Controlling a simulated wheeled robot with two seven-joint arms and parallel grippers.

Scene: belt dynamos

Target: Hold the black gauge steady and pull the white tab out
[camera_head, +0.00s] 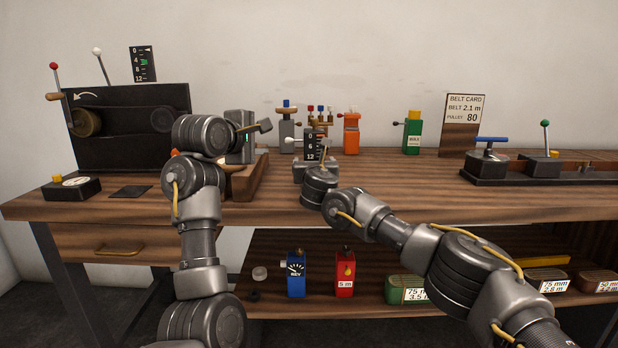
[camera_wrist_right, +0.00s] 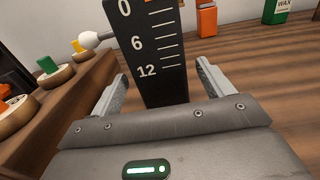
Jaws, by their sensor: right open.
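The black gauge (camera_head: 312,145), an upright plate marked 0, 6 and 12, stands on the bench in the head view. It fills the upper middle of the right wrist view (camera_wrist_right: 160,50). The white tab (camera_head: 290,139) is a round white knob on a thin stem at the gauge's left side; it also shows in the wrist view (camera_wrist_right: 89,40). My right gripper (camera_wrist_right: 162,72) is open, with one finger on each side of the gauge's lower part and gaps visible. My left gripper (camera_head: 265,126) is left of the white tab, apart from it; its jaw opening is unclear.
A wooden tray (camera_head: 250,183) lies under my left gripper; several coloured knobs show on it in the wrist view. An orange bottle (camera_head: 351,133) and a green bottle (camera_head: 413,132) stand behind. A black machine (camera_head: 130,125) is at left. The bench front right of centre is clear.

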